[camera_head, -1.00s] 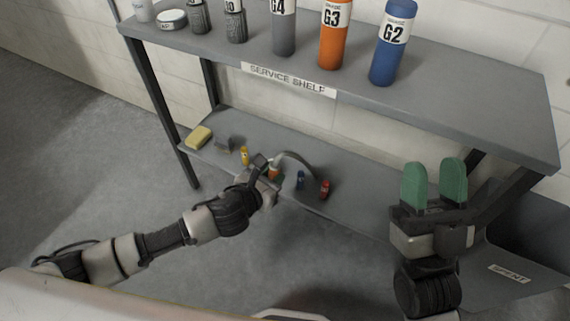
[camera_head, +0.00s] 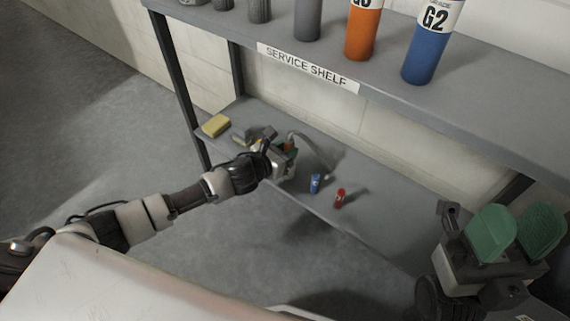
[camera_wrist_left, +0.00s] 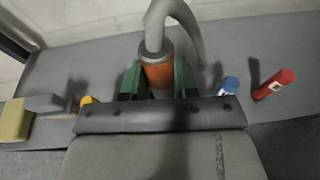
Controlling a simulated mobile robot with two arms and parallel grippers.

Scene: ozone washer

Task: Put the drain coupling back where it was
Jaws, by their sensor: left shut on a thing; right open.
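The drain coupling (camera_wrist_left: 158,75) is an orange collar on a grey hose (camera_wrist_left: 166,12). My left gripper (camera_wrist_left: 158,82) is shut on the orange collar, with a green finger on each side of it. In the head view my left gripper (camera_head: 284,152) is at the lower shelf (camera_head: 390,205), and the hose arcs from it to the right. The collar is mostly hidden there by the gripper. My right gripper (camera_head: 516,232) is open and empty at the lower right, with its green fingers apart.
A yellow sponge (camera_head: 216,125) lies to the left. The upper shelf holds an orange cylinder (camera_head: 362,30) and a blue G2 cylinder (camera_head: 433,42).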

